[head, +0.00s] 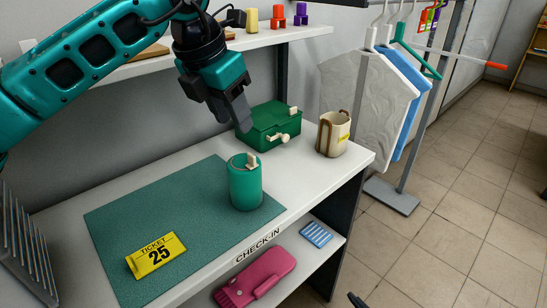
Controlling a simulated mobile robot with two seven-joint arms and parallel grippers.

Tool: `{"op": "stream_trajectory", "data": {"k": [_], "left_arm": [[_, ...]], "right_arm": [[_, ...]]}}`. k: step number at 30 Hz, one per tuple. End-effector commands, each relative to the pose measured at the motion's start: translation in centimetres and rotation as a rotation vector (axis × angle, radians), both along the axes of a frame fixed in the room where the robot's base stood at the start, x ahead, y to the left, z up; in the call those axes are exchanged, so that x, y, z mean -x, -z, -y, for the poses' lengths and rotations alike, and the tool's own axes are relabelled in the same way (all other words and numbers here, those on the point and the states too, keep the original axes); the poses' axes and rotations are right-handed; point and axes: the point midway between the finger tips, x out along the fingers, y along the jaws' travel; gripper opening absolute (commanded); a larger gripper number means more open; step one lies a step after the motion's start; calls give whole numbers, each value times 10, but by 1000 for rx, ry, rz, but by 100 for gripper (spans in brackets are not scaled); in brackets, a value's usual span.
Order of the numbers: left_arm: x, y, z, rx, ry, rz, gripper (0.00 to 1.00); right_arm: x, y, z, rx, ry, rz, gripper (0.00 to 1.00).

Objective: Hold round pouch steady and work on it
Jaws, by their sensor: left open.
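The round pouch (245,189) is a green upright cylinder with a small beige tab on its top. It stands on the right part of a dark green mat (155,210) on the white counter. My left gripper (238,116) points downward above and behind the pouch, in front of the grey wall, apart from it. Its jaws are open and hold nothing visible, though seen nearly edge-on. My right gripper is not clearly in view.
A green box (269,123) with beige handles and a beige bag (333,140) stand behind the pouch. A yellow ticket (155,258) lies on the mat. A spiked rack (25,245) is at left. The lower shelf holds a pink item (257,279) and a blue striped one (316,234).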

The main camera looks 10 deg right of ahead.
Motion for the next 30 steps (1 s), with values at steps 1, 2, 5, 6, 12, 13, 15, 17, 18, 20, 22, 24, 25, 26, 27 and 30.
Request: {"op": "stream_trajectory", "data": {"k": [1,2,5,6,12,13,15,17,18,20,22,24,25,26,27,30], "left_arm": [[0,0,0,1,0,-1,43],[0,0,0,1,0,0,43],[0,0,0,1,1,0,43],[0,0,0,2,2,0,43],[0,0,0,2,2,0,43],[0,0,0,2,2,0,43],[0,0,1,2,2,-1,43],[0,0,1,2,2,-1,43],[0,0,1,2,2,-1,43],[0,0,1,2,2,-1,43],[0,0,1,2,2,-1,43],[0,0,1,2,2,-1,43],[0,0,1,2,2,-1,43],[0,0,1,2,2,-1,43],[0,0,1,2,2,-1,43],[0,0,1,2,2,-1,43]], "right_arm": [[-19,-16,-2,105,-69,89,74],[-30,-26,-4,184,-115,147,77],[-65,-65,-15,479,-275,363,87],[-76,-80,-20,602,-334,453,90],[-116,-151,-51,1256,-583,891,100],[-119,-159,-55,1357,-613,954,100],[-126,-176,-64,1590,-674,1091,100],[-130,-187,-71,1778,-717,1196,100],[-133,-192,-74,1896,-741,1257,100],[-135,-199,-78,2054,-769,1336,100],[-138,-203,-80,2206,-794,1407,100],[-140,-206,-82,2320,-812,1458,100],[-141,-207,-82,2358,-817,1473,100],[-141,-207,-82,2389,-820,1487,100],[-142,-207,-83,2420,-826,1500,100],[-146,-208,-86,2457,-830,1515,100]]}}
